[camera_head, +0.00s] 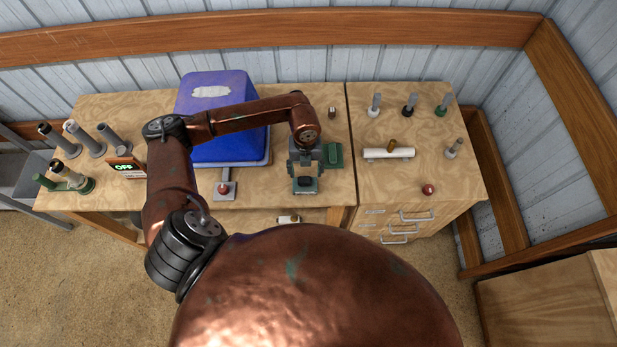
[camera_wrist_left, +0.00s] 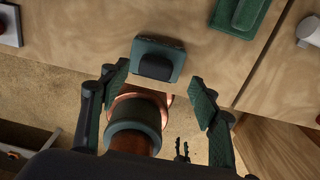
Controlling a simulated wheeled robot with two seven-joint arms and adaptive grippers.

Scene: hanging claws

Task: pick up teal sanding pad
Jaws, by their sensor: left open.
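The teal sanding pad (camera_head: 305,189), a dark teal block with a black grip on top, lies near the front edge of the left worktable. It also shows in the left wrist view (camera_wrist_left: 170,47), just beyond the fingertips. My left gripper (camera_head: 306,168) is open and empty above the pad; its two fingers (camera_wrist_left: 158,78) are spread wide, with the pad lying between and ahead of them. They appear apart from it. A small dark pronged shape low in the left wrist view, perhaps my right gripper (camera_wrist_left: 182,150), is too small to read.
A green block (camera_head: 333,155) lies close right of the pad. A blue bin (camera_head: 215,135) and a red-knobbed stand (camera_head: 224,188) are to the left. Several upright cylinders stand at far left. The right cabinet holds a white roller (camera_head: 388,154) and a red ball (camera_head: 428,189).

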